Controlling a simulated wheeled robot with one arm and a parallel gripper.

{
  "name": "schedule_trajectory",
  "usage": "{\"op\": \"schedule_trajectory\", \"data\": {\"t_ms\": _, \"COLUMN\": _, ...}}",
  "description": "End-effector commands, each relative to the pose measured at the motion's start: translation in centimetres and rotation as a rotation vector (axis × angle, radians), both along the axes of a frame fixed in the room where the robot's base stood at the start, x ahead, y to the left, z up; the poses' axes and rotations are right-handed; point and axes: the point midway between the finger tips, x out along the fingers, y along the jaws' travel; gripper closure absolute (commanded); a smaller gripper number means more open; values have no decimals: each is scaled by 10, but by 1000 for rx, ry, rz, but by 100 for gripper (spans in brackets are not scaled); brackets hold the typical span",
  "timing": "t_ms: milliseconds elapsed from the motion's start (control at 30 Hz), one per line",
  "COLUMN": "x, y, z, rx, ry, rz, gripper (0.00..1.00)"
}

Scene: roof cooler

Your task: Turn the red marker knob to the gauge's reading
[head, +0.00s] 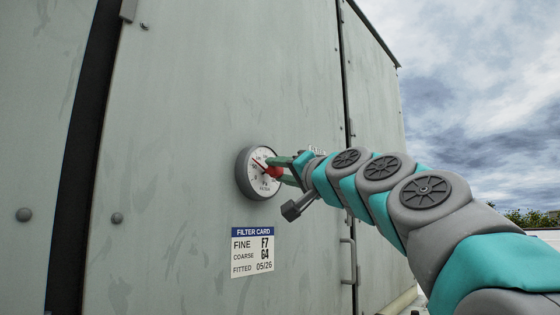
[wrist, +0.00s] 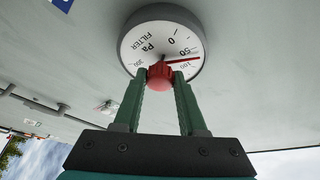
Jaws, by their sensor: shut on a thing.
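The round gauge (head: 245,176) has a white face and a grey rim and is fixed to the grey-green cabinet panel. The red marker knob (head: 275,173) sits at the front of its face. My gripper (head: 282,171) is shut on the knob, its green fingers on both sides of it. In the wrist view the gauge (wrist: 140,42) appears upside down, and the knob (wrist: 160,77) lies between the fingertips. A thin red pointer (wrist: 186,60) reaches from the dial centre to the scale between 50 and 100. I cannot make out a separate dark needle clearly.
A filter card (head: 252,250) is stuck on the panel below the gauge. A dark latch handle (head: 297,206) sticks out below my gripper, and a grey pull handle (head: 348,261) stands lower right. The panel left of the gauge is clear.

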Motion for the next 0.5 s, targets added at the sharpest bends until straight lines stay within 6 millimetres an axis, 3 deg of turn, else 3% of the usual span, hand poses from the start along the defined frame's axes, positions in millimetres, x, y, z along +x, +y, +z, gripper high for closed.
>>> {"op": "schedule_trajectory", "data": {"t_ms": 500, "x": 1, "y": -2, "z": 3, "rx": 290, "ry": 368, "rz": -6, "gripper": 100}}
